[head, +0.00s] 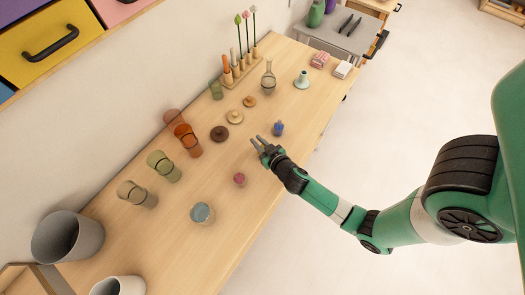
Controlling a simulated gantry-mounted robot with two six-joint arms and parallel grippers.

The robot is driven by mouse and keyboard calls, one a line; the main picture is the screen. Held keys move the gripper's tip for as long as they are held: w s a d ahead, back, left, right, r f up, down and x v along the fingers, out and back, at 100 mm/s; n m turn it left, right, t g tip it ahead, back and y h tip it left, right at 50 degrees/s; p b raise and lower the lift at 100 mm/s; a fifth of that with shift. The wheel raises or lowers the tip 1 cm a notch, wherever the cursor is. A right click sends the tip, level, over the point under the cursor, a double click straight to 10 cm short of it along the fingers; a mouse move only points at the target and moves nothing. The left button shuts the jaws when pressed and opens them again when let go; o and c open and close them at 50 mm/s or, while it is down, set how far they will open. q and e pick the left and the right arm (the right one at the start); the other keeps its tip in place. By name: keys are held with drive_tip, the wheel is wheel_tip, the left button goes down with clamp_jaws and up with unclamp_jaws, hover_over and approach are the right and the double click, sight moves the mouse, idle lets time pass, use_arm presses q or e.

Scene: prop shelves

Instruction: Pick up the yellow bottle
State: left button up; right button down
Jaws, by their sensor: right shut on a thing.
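My right gripper (257,144) reaches in from the right and hangs over the middle of the wooden table. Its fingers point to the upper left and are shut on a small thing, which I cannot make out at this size. I cannot pick out a clearly yellow bottle. A clear, slightly olive glass flask (268,83) stands upright further back, apart from the gripper. A small blue bottle-like object (278,128) stands just above and right of the gripper. My left gripper is not in view.
The wooden table (175,240) also holds amber and olive glasses (186,138), wooden discs (235,117), a rack with flowers (240,72), a pink pot (239,179) and a blue-topped cup (202,213). Large grey bins (68,238) stand at lower left.

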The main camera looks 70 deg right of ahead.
drive_tip(key=shift+f, duration=0.1)
drive_tip(key=s+a+r+p, duration=0.1)
drive_tip(key=r, duration=0.1)
drive_tip(key=s+a+r+p, duration=0.1)
drive_tip(key=r, duration=0.2)
drive_tip(key=s+a+r+p, duration=0.1)
drive_tip(key=r, duration=0.2)
drive_tip(key=shift+s+r, duration=0.1)
drive_tip(key=shift+r, duration=0.15)
drive_tip(key=p+v, duration=0.7)
drive_tip(key=v, duration=0.3)
drive_tip(key=shift+a+r, duration=0.35)
drive_tip(key=shift+r, duration=0.1)
